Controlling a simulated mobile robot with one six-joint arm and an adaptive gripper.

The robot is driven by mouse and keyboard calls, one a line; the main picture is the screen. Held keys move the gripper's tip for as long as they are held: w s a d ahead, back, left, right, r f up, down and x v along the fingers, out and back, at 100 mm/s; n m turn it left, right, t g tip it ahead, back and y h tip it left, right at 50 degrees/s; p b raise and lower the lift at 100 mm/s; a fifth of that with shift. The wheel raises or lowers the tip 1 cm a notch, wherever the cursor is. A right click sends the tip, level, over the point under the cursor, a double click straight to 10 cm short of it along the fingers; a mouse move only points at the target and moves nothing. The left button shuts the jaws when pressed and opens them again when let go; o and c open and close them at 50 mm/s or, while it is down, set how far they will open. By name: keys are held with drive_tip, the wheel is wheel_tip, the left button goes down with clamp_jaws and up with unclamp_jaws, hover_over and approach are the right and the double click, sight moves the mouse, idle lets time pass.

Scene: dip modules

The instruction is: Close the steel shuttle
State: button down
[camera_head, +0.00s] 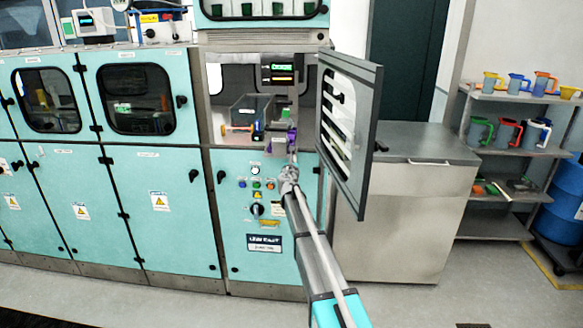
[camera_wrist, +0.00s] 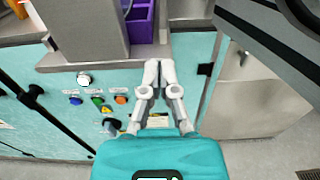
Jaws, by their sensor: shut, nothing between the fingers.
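No label marks the steel shuttle; the one open part I see is a grey steel-framed door (camera_head: 369,120), swung out to the right of a lit compartment (camera_head: 216,128) in the teal machine. Its dark edge (camera_wrist: 262,32) shows at the upper right of the wrist view. My gripper (camera_head: 291,163) is in front of the compartment's lower front edge, left of the door and apart from it. In the wrist view its fingertips (camera_wrist: 158,66) are together and empty, above the front panel.
Inside are a grey bin (camera_head: 247,106), a purple holder (camera_wrist: 141,20) and a display (camera_head: 280,68). Coloured buttons (camera_head: 256,184) sit below. A steel cabinet (camera_head: 405,210) stands right, behind the open door; a jug shelf (camera_head: 510,97) is farther right. Floor in front is clear.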

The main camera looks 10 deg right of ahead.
drive_tip(key=x, duration=1.9)
drive_tip(key=shift+s+a+f, duration=0.1)
drive_tip(key=shift+s+a, duration=0.2)
drive_tip(key=shift+s, duration=0.45)
drive_tip(key=v, duration=1.2)
drive_tip(key=shift+s, duration=0.2)
